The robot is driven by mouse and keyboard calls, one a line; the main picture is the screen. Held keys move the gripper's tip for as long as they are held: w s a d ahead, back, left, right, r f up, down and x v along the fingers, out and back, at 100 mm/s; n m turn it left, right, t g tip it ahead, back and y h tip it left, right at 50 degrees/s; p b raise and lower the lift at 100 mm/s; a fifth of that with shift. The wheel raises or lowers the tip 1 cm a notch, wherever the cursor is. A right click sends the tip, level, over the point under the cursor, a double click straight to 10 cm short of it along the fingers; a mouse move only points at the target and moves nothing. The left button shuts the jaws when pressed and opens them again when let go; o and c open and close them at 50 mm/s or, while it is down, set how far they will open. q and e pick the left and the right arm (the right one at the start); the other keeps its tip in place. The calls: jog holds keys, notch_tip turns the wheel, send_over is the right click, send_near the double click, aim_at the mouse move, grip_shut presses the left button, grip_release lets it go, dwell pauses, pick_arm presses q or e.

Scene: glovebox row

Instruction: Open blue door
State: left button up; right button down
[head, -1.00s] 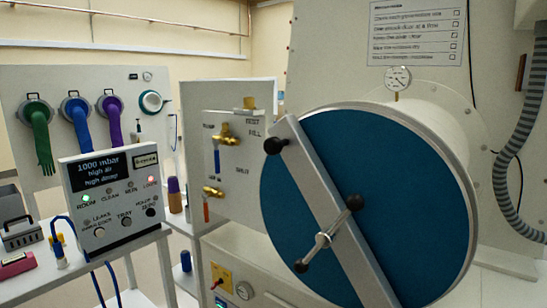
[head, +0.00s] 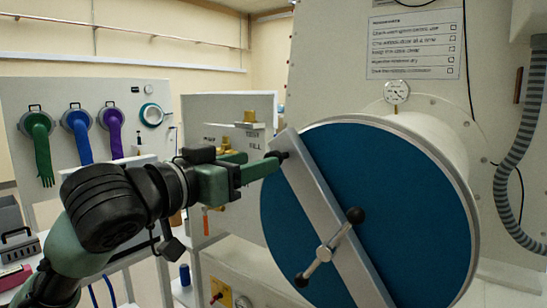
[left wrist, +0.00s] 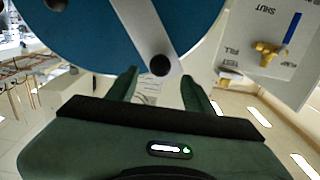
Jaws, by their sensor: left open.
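The blue door (head: 315,195) is a large round disc that closes the end of a white cylinder. A grey bar (head: 335,210) crosses it diagonally, with a T-handle (head: 328,247) with black knobs at its middle. A black knob at the bar's upper end is mostly hidden by my left gripper (head: 277,160) in the head view. In the left wrist view my left gripper (left wrist: 158,85) is open, and the black knob (left wrist: 160,65) shows between and just beyond its fingertips. The blue door (left wrist: 100,35) fills the upper left there. My right gripper is not in view.
A valve panel with brass valves (left wrist: 267,52) stands beside the door. A round gauge (head: 396,92) sits above the cylinder, and a grey ribbed hose (head: 507,185) hangs at the right. Green, blue and purple gloves (head: 78,135) hang on the panel at the left.

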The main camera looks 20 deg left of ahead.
pick_arm(q)
jog(key=x, duration=0.6)
jog(key=shift+w+d, duration=0.1)
jog(key=shift+w, duration=0.3)
grip_shut()
jog(key=shift+f, duration=0.1)
dwell(0.9)
